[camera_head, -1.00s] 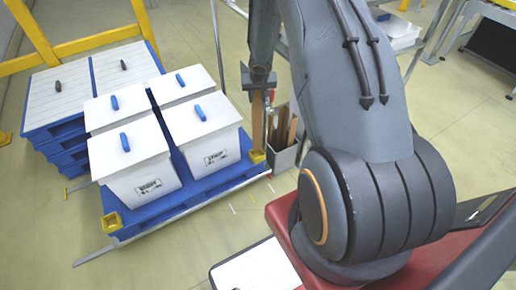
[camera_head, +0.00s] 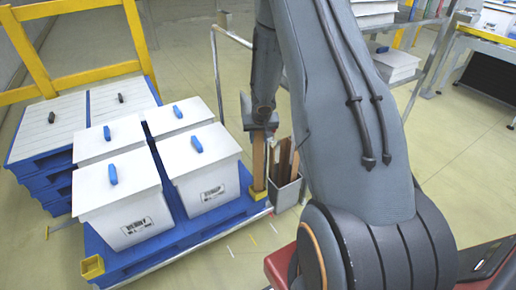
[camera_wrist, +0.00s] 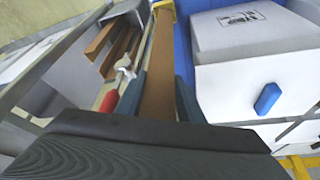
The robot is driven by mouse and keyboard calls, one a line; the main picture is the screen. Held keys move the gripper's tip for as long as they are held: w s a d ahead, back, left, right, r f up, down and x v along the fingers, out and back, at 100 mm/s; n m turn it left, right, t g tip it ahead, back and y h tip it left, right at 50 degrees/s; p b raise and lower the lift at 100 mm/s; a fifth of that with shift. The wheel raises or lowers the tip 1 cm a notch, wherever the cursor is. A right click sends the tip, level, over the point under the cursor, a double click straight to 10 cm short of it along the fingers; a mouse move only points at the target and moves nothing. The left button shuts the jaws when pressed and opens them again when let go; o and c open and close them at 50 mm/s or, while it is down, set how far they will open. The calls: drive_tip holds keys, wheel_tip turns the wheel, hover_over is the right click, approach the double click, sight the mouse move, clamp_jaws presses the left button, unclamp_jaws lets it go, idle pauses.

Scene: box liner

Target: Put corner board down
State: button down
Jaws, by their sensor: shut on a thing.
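The corner board (camera_head: 258,163) is a narrow brown strip standing about upright at the front right corner of the blue pallet. My gripper (camera_head: 260,128) is shut on its upper part. In the wrist view the board (camera_wrist: 159,70) runs between the two fingers (camera_wrist: 160,98) down to a yellow corner pocket (camera_wrist: 164,8). Its lower end meets the pocket, which also shows in the head view (camera_head: 258,190); I cannot tell whether it rests on the bottom. The board stands beside the nearest white box (camera_head: 205,190).
A grey bin (camera_head: 285,194) with several brown boards stands just right of the pallet. A red-handled tool (camera_wrist: 107,102) is close to the left finger. White boxes with blue handles fill the pallet (camera_head: 190,232). A yellow rail (camera_head: 70,53) stands behind.

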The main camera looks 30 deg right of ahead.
drive_tip(key=shift+f+b, duration=2.05)
drive_tip(key=shift+b, duration=0.95)
drive_tip(key=shift+f, duration=0.15)
drive_tip(key=c, duration=1.2)
unclamp_jaws()
drive_tip(key=p, duration=0.8)
approach(259, 145)
drive_tip(key=s+a+r, duration=0.3)
drive_tip(key=s+r, duration=0.1)
drive_tip(key=r, duration=0.4)
drive_tip(key=s+a+r+n+g, duration=0.2)
drive_tip(key=s+a+r, duration=0.2)
drive_tip(key=s+a, duration=0.4)
drive_tip(key=s+a+r+n+g+y, duration=0.1)
drive_tip(key=s+a+r, duration=0.4)
drive_tip(key=s, duration=1)
drive_tip(key=a+n+g, duration=0.1)
drive_tip(key=a, duration=0.2)
drive_tip(key=shift+a+r+y, duration=0.2)
drive_tip(key=shift+a+y, duration=0.1)
drive_tip(key=shift+a, duration=0.1)
